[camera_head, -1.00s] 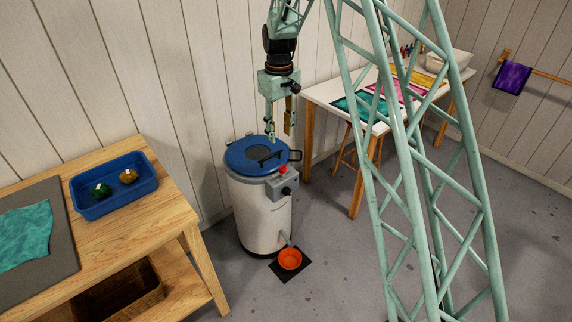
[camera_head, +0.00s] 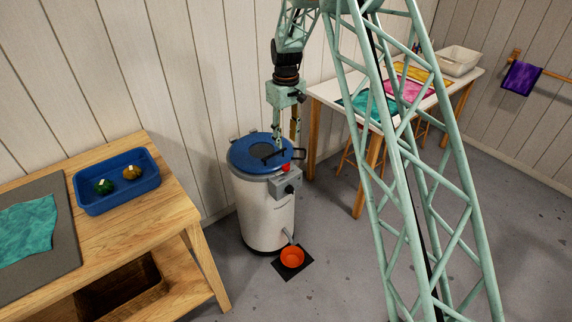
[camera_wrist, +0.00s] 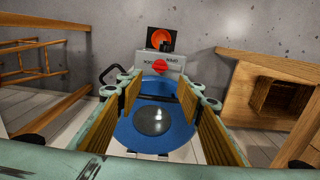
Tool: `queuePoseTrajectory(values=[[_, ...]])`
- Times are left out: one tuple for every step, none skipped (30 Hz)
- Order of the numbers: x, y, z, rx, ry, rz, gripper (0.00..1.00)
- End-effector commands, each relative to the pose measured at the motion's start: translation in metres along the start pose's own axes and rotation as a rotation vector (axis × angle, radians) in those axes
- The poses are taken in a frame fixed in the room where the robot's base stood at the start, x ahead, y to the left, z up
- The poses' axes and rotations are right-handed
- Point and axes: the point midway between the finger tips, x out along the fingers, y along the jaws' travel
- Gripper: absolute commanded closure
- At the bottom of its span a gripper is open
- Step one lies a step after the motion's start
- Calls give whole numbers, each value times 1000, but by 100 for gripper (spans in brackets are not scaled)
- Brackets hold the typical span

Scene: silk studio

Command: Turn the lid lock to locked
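A white drum-shaped vessel (camera_head: 265,217) stands on the floor with a blue lid (camera_head: 246,150), which also shows in the wrist view (camera_wrist: 125,134). A dark bar crosses the lid. A red knob (camera_wrist: 160,67), which looks like the lid lock, sits on top of a grey box (camera_head: 279,184) at the vessel's front. Lettering flanks the knob but is too small to read surely. In the head view the red knob (camera_head: 286,168) is partly hidden. My gripper (camera_head: 287,147) is open and empty, pointing down over the lid's front part, close to the knob. Contact cannot be told.
A black dial (camera_head: 290,189) is on the box's front. A wooden bench (camera_head: 150,222) with a blue tray (camera_head: 82,203) stands left. A white table (camera_head: 328,94) with coloured cloths stands behind right. The wall is close behind.

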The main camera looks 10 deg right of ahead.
Motion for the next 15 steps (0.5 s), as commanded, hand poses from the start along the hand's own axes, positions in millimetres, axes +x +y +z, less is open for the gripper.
queuePoseTrajectory(values=[[2,0,0,0,-1,0,66],[4,0,0,0,-1,0,66],[6,0,0,0,-1,0,66],[8,0,0,0,-1,-1,66],[10,0,0,0,-2,-1,66],[14,0,1,0,-2,-1,66],[16,0,1,0,-2,-1,66],[19,0,1,0,-2,-1,66],[23,0,1,0,-2,-1,66],[27,0,1,0,-2,-1,66],[30,0,1,0,-2,-1,66],[35,0,1,0,-1,-1,66],[39,0,1,0,-2,-1,66],[43,0,1,0,-2,-1,66],[49,0,1,0,-3,-1,66]])
